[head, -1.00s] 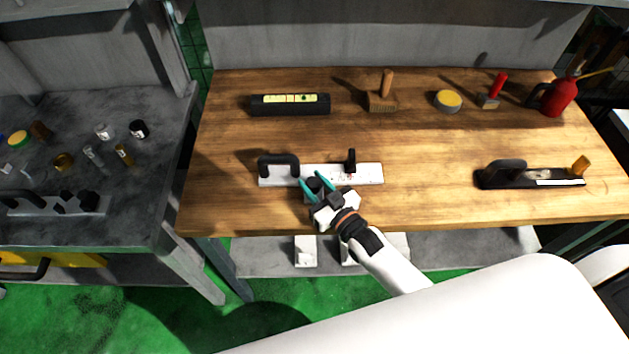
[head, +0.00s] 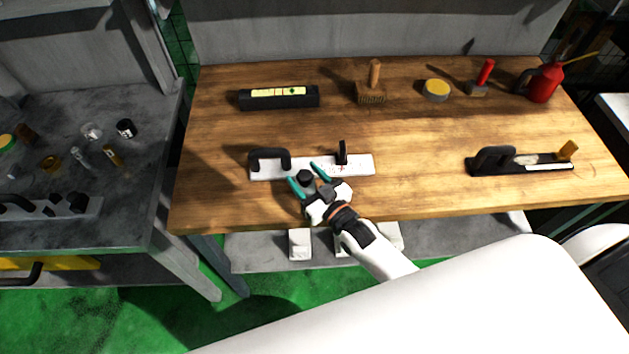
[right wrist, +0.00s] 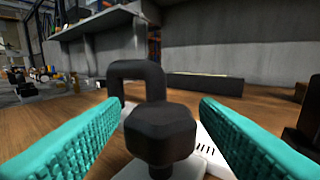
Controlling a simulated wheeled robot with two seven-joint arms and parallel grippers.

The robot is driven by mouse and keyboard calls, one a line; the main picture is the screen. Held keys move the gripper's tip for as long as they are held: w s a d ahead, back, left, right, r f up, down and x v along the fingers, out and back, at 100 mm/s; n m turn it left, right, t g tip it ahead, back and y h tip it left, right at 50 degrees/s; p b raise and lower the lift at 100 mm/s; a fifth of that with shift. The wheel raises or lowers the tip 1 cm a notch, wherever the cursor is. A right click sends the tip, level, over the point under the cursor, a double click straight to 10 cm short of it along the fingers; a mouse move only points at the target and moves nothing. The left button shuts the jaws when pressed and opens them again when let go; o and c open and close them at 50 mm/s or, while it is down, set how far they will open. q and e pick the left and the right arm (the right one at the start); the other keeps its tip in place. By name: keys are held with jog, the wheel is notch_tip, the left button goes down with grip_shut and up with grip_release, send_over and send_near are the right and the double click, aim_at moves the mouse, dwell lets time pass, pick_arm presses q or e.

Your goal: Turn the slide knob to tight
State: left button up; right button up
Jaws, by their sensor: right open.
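The slide knob is a dark, faceted knob (head: 305,177) at the near edge of a white plate (head: 325,167) on the wooden bench. The plate also carries a black handle on its left and a small black upright post on its right. My right gripper (head: 308,175) is open, with its teal fingers on either side of the knob. In the right wrist view the knob (right wrist: 160,132) stands between the two spread fingers, with gaps on both sides. Marks on the plate (right wrist: 208,150) are partly hidden by the right finger. My left gripper is not in view.
A black block with a yellow strip (head: 279,97), a brush (head: 372,88), a yellow-topped tin (head: 436,90), a red-handled tool (head: 484,78) and a red oil can (head: 543,84) stand along the back. A black plane-like tool (head: 520,163) lies to the right. Bench between is clear.

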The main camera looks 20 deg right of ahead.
jog(key=b+v, duration=0.2)
jog(key=v, duration=0.9)
jog(key=shift+s, duration=0.35)
jog(key=shift+s+d+f, duration=0.1)
jog(key=shift+d, duration=0.05)
